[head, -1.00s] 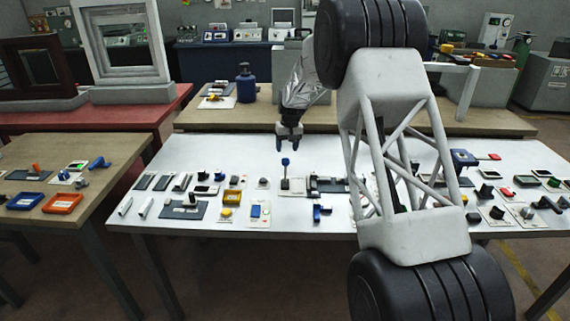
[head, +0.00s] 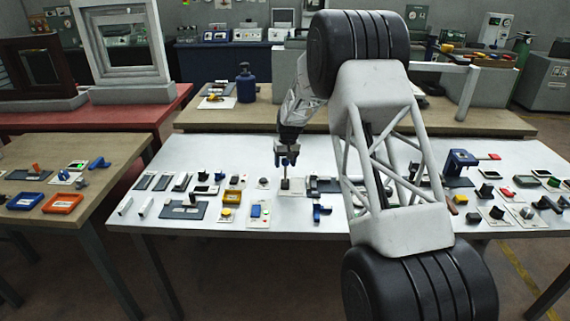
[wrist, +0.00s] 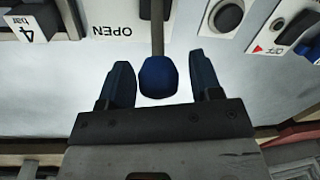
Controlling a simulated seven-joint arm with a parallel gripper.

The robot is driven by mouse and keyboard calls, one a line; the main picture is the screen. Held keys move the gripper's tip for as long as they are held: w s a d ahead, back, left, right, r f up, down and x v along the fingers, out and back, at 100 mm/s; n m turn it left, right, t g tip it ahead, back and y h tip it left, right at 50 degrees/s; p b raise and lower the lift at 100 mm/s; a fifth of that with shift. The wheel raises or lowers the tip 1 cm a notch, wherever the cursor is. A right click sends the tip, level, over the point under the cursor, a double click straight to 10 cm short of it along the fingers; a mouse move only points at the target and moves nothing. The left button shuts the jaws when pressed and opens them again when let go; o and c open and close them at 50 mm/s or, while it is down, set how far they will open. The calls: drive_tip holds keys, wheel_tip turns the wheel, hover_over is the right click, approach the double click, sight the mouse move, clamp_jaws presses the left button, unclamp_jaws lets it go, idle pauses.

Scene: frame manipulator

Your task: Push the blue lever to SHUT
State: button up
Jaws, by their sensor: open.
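The blue lever's round knob (wrist: 158,77) shows in the wrist view between my two dark fingers, on a thin stem that runs up to a plate (wrist: 115,15) marked OPEN. The SHUT marking is not visible. My gripper (wrist: 158,85) is open, with a finger on each side of the knob and a visible gap to each. In the head view my gripper (head: 286,162) is over the lever's stem (head: 285,183) and hides the knob. The stem rises from its pale plate (head: 293,190) on the white table.
Dark blocks (head: 325,186) stand just right of the lever. A blue part (head: 321,212) and a plate with a blue switch (head: 257,213) lie in front. A yellow-orange box (head: 232,197) is to the left.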

drive_tip(key=shift+f, duration=0.3)
clamp_jaws()
idle(0.3)
